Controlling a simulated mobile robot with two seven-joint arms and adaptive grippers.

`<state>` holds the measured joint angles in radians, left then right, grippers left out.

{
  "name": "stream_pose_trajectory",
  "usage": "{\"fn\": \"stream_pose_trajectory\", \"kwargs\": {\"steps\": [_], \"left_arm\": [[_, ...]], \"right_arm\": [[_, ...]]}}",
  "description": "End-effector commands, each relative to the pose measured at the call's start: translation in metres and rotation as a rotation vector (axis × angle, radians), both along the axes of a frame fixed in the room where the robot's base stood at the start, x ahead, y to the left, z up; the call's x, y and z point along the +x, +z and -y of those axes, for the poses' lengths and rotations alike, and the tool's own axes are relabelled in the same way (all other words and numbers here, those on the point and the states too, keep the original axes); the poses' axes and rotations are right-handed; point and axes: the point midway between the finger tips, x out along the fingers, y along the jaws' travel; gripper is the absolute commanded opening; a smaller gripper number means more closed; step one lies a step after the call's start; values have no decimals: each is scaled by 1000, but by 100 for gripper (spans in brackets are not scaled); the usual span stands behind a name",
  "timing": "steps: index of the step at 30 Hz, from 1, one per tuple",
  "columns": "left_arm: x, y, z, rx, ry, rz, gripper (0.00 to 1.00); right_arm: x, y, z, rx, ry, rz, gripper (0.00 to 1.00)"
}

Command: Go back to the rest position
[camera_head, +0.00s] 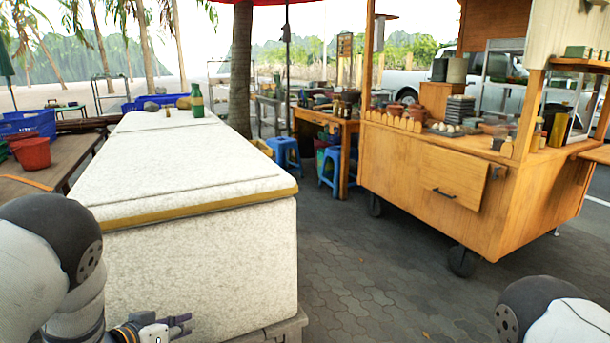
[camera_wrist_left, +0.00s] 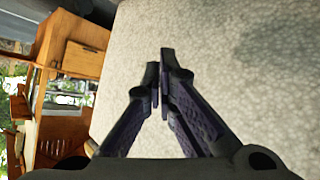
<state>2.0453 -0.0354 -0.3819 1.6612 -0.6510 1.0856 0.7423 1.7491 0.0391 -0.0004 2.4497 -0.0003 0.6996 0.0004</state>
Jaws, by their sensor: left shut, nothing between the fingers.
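My left gripper (camera_head: 182,322) shows low in the head view, in front of the near face of the long white speckled counter (camera_head: 200,250). In the left wrist view the left gripper's fingers (camera_wrist_left: 160,75) are together with nothing between them, against the speckled surface (camera_wrist_left: 225,40). I cannot tell whether they touch that surface. Part of my right arm (camera_head: 545,310) shows at the bottom right of the head view. My right gripper is outside both views.
A wooden food cart (camera_head: 450,190) on wheels stands to the right, with pots and trays on top. Blue stools (camera_head: 285,152) stand behind. A wooden table (camera_head: 45,160) with a red pot (camera_head: 32,153) is at left. Paved floor (camera_head: 370,270) between counter and cart is clear.

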Motion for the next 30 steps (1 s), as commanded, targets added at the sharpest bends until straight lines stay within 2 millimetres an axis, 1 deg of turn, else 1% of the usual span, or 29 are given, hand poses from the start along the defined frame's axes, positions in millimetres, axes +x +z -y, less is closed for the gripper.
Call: {"fn": "stream_pose_trajectory", "kwargs": {"steps": [1,2,3,5,6,8,9,11,12,14,15,18,21,22,24,30], "left_arm": [[-31,-28,-5,19,53,-78,0],[-51,-45,-7,37,82,-127,0],[-79,-66,-9,61,115,-196,0],[-125,-93,-10,101,154,-307,0],[-158,-108,-10,125,175,-384,0],[-208,-126,-8,164,194,-502,0],[-242,-134,-5,187,200,-583,0],[-294,-142,0,222,200,-706,0],[-328,-143,4,243,194,-787,0],[-375,-141,10,270,179,-900,0],[-402,-137,14,284,167,-966,0],[-453,-125,22,311,133,-1096,0],[-479,-117,26,323,111,-1165,0],[-483,-115,27,325,107,-1176,0],[-487,-114,28,327,102,-1187,0],[-486,-114,27,327,103,-1185,0]], "right_arm": [[2,1,0,0,0,6,78],[2,2,0,0,0,8,78],[3,3,0,1,0,10,78],[4,4,0,0,0,14,78],[5,4,0,0,0,16,78],[6,5,0,0,0,19,78],[6,6,0,0,0,21,78],[7,6,0,0,0,24,78],[7,7,0,0,0,26,78],[8,8,0,0,0,29,78],[9,8,0,1,0,30,78],[9,9,0,0,-1,33,78],[10,9,0,1,0,34,78],[10,9,0,1,0,34,78],[9,9,0,0,-1,34,78],[9,9,0,0,-1,33,78]]}}
